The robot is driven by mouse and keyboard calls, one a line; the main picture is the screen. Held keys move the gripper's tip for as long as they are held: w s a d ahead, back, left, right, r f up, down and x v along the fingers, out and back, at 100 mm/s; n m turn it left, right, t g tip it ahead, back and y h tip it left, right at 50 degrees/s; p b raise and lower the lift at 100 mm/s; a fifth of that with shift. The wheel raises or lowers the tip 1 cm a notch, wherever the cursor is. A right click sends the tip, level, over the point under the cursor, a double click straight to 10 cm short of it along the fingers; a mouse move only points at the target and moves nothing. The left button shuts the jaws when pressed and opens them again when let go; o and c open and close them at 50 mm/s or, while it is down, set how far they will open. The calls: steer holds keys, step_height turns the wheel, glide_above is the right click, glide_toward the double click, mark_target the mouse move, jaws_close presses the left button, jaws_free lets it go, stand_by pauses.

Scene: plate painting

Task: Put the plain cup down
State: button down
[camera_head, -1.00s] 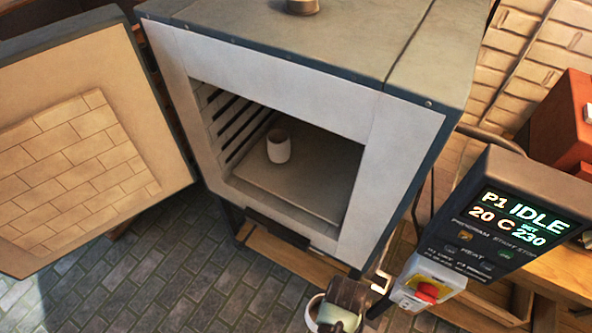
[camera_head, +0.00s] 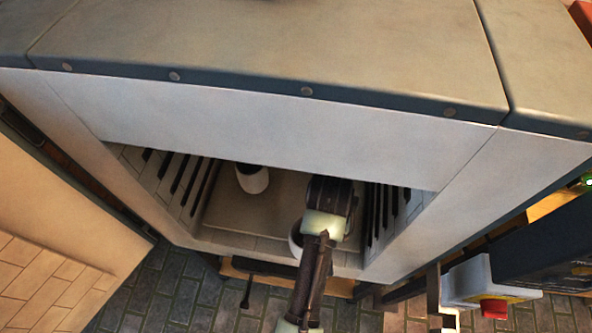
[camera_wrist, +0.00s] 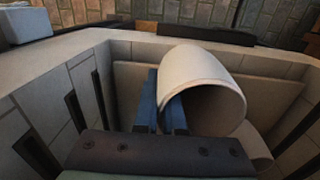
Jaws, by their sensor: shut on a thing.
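My gripper (camera_wrist: 160,105) is shut on the wall of the plain white cup (camera_wrist: 205,85), with one blue finger at its outside and one inside its mouth. The held cup lies tilted in the wrist view, its mouth facing the lower right. In the head view my gripper (camera_head: 312,225) is inside the kiln opening, and the held cup (camera_head: 295,240) shows only partly beside it. I cannot tell whether the held cup touches the kiln shelf (camera_head: 225,215). Another white cup (camera_head: 252,180) stands upright on the shelf, farther back and to the left.
The kiln's slotted side walls (camera_head: 185,185) flank the opening, and its front lintel (camera_head: 270,140) hangs above my arm. The open door (camera_head: 50,250) is at the left. A control box with a red button (camera_head: 495,310) is at the lower right. Bare shelf lies between the cups.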

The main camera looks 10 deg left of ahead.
steer(key=shift+a+r+m+b, duration=0.2)
steer(key=shift+a+m+b, duration=0.2)
steer(key=shift+b, duration=0.45)
steer(key=shift+s+r+m+b, duration=0.35)
steer(key=shift+s+r+m, duration=0.25)
steer(key=shift+m, duration=0.3)
steer(key=s+d+r+m, duration=0.1)
steer(key=s+d+m, duration=0.1)
steer(key=s+m, duration=0.25)
steer(key=w+m+b, duration=0.1)
steer(key=w+b, duration=0.7)
steer(key=w, duration=1.1)
step_height(320, 180, down, 6)
steer(key=shift+w+d+f, duration=0.1)
steer(key=shift+f, duration=0.05)
steer(key=shift+w+f, duration=0.25)
steer(key=shift+f, duration=0.1)
